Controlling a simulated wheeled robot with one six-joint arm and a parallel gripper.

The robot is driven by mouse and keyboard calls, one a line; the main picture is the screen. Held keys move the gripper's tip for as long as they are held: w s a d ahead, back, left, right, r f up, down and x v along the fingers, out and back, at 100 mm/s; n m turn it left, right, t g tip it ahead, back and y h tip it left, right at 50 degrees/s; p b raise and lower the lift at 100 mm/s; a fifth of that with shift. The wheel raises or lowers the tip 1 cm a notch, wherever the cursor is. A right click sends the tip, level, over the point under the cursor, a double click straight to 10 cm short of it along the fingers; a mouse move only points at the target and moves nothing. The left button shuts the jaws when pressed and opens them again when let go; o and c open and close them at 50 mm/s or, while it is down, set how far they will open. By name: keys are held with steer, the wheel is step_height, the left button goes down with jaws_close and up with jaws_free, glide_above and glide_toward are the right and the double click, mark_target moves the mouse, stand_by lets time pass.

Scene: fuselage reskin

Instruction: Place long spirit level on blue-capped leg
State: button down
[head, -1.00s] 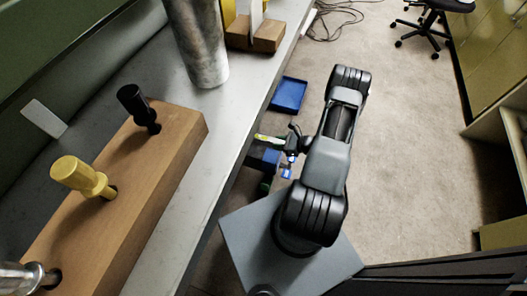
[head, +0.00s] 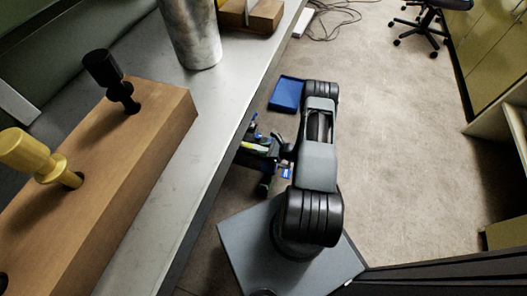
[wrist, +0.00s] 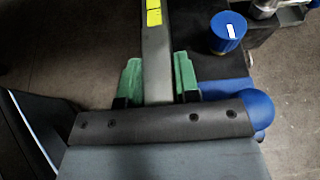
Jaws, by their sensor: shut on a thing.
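The long spirit level is a narrow grey bar (wrist: 156,60) with a yellow vial window, running up to the top edge of the wrist view. My gripper (wrist: 157,82) has green finger pads on both sides of the bar and is shut on it. A round blue cap (wrist: 228,30) with a white mark stands to the right of the level, apart from it in the picture; the leg under it is mostly hidden. In the head view my gripper (head: 268,152) is low beside the bench edge, and the level shows only as a small yellowish piece there.
The grey bench (head: 185,140) runs along the left, with a wooden block (head: 120,150) holding yellow and black handled tools and a metal cylinder (head: 190,35) on it. A blue tray (head: 286,95) lies on the floor.

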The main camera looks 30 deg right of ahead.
steer(key=shift+f, duration=0.15)
steer(key=c, duration=0.8)
jaws_free()
steer(key=shift+c, duration=0.2)
steer(key=shift+r, duration=0.25)
steer(key=shift+s+d+r, duration=0.15)
steer(key=shift+d, duration=0.15)
steer(key=p+v, duration=0.3)
steer(key=v, duration=0.8)
steer(key=shift+s, duration=0.2)
steer(key=shift+d, duration=0.1)
